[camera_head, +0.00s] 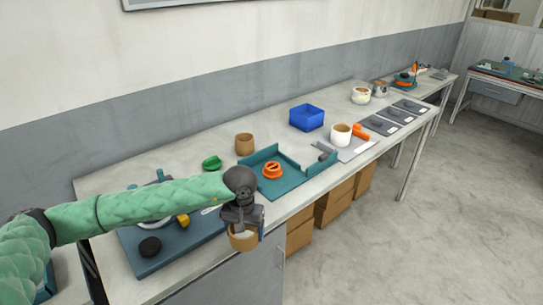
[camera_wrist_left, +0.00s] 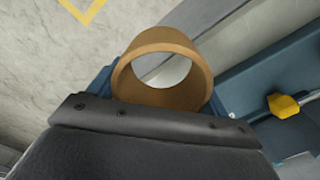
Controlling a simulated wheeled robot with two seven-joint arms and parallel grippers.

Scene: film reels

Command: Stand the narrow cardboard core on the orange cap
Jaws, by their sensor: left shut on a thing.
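My left gripper (camera_head: 243,222) is shut on a brown cardboard core (camera_head: 243,241) and holds it in the air at the front edge of the bench. The core also shows in the left wrist view (camera_wrist_left: 165,70), open end toward the camera. The fingertips are mostly hidden. The orange cap (camera_head: 272,171) lies on a teal tray (camera_head: 291,183), beyond and right of my left gripper. A second brown core (camera_head: 245,144) stands on the bench behind the tray. I cannot tell for certain which core is narrower. My right gripper is not in view.
A green cap (camera_head: 212,163) lies left of the tray. A blue bin (camera_head: 306,117), a white roll (camera_head: 341,135) and another orange part (camera_head: 361,132) stand farther right. A dark blue board (camera_head: 185,249) with a black knob (camera_head: 150,247) is beside my arm. Boxes sit below the bench.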

